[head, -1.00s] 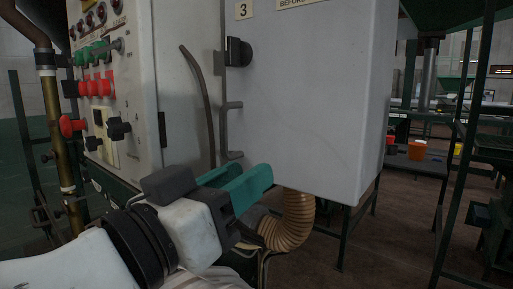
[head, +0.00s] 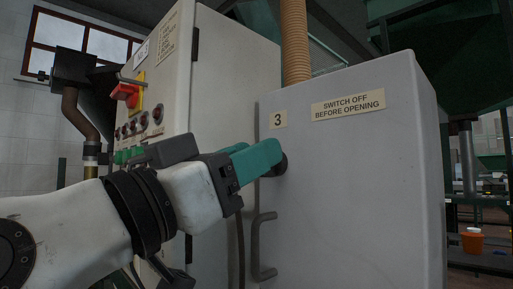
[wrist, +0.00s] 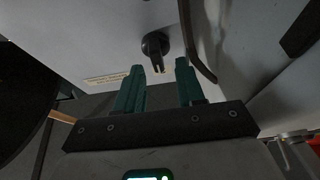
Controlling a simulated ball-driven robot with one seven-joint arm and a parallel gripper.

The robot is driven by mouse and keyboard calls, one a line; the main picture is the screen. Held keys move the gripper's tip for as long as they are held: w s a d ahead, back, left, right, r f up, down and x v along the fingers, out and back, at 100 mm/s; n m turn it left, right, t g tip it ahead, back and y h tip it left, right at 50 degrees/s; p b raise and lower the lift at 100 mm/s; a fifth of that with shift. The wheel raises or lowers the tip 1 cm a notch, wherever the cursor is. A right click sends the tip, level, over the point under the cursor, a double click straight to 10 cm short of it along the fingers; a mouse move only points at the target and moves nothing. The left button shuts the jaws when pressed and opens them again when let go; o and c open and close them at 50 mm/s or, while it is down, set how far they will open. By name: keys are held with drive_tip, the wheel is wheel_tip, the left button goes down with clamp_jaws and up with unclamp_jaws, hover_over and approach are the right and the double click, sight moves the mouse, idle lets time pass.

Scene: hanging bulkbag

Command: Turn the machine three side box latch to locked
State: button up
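The machine three side box (head: 350,170) is a grey cabinet with a "3" label (head: 278,120) and a "SWITCH OFF BEFORE OPENING" label (head: 348,105). Its black latch (head: 282,165) is on the left of the front face, partly hidden behind my gripper (head: 262,158) in the head view. In the wrist view the latch (wrist: 155,45) is a round black knob with a narrow handle pointing down toward the fingers. My gripper (wrist: 160,80) has its green fingers apart, with an empty gap between them. The latch handle's end lies just beyond the gap, close to the fingertips.
A grey bar handle (head: 258,248) is below the latch. A taller control cabinet (head: 235,75) with buttons and a red-yellow switch (head: 128,93) stands at left. A ribbed hose (head: 294,40) rises behind the box. An orange bucket (head: 472,240) is at far right.

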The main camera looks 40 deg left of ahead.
drive_tip(key=shift+x, duration=0.85)
drive_tip(key=c, duration=0.7)
clamp_jaws()
